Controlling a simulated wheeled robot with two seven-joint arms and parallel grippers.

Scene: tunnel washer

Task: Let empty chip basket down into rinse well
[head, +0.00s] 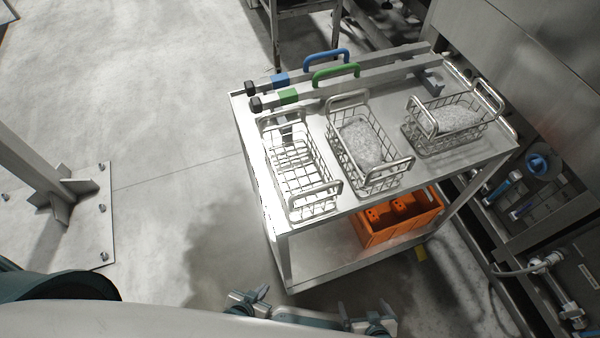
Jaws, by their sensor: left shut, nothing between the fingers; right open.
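The empty wire chip basket (290,158) stands upright at the left end of a metal cart's top (400,175), with raised handles at its two ends. Two similar baskets hold grey chips: one in the middle (398,178) and one at the right (410,143). My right gripper (364,308) is open and empty at the bottom edge, apart from the baskets. I cannot make out a rinse well.
Two bars with a blue handle (326,56) and a green handle (336,70) lie along the cart's back. An orange crate (400,232) sits on its lower shelf. Steel machinery (520,60) with pipes lines the right. Floor at left is clear around a bolted post (50,180).

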